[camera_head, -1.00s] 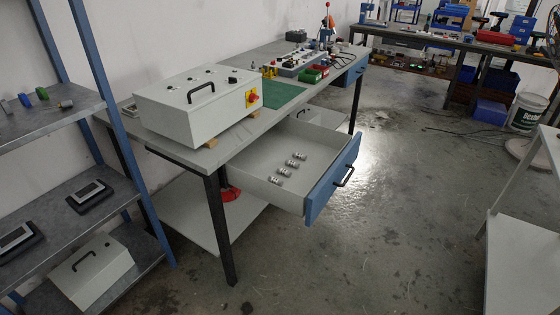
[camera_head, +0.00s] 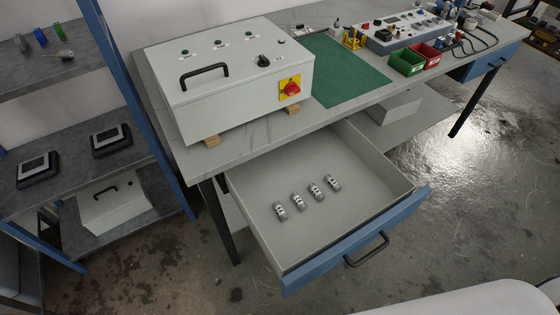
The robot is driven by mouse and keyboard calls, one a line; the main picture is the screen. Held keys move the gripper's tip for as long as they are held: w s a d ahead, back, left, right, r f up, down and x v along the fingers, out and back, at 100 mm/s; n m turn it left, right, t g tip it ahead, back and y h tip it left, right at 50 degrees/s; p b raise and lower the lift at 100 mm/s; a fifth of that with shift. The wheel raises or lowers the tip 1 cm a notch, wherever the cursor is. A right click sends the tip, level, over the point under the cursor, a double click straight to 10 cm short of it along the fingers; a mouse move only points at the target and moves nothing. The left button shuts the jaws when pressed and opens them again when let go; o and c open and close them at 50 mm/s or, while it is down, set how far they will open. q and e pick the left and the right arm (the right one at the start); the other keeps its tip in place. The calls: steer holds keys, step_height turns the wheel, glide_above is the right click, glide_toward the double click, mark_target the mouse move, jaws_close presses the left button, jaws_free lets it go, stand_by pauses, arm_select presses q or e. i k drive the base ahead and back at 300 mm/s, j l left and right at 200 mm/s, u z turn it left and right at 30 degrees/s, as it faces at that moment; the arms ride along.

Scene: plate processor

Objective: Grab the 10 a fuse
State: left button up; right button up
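Several small grey-white cylindrical fuses (camera_head: 306,197) lie in a slanted row inside an open drawer (camera_head: 262,172) under the workbench. Their markings are too small to read, so I cannot tell which is the 10 A one. The drawer has a blue front with a black handle (camera_head: 366,250) and is pulled well out. Neither of my grippers shows in the view.
A white control box (camera_head: 228,108) with a red-yellow switch stands on the workbench (camera_head: 420,88) above the drawer. A green mat (camera_head: 348,72), green bin (camera_head: 407,62) and red bin (camera_head: 427,54) lie to its right. A shelf (camera_head: 60,135) stands at left.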

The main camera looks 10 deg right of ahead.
mark_target(334, 184)
steer(key=i+l+u, duration=0.1)
steer(key=l+u, duration=0.15)
steer(key=l, duration=0.25)
steer(key=l+u, duration=0.25)
steer(key=l, duration=0.25)
steer(key=l+u, duration=0.25)
steer(key=l, duration=0.25)
steer(key=l+u, duration=0.2)
steer(key=l, duration=0.3)
steer(key=k+l+u, duration=0.1)
steer(key=l+u, duration=0.15)
steer(key=l, duration=0.25)
steer(key=k+l+u, duration=0.1)
steer(key=l+u, duration=0.15)
steer(key=l, duration=0.25)
steer(key=k+l+u, duration=0.25)
steer(key=l, duration=0.2)
steer(key=i, duration=0.1)
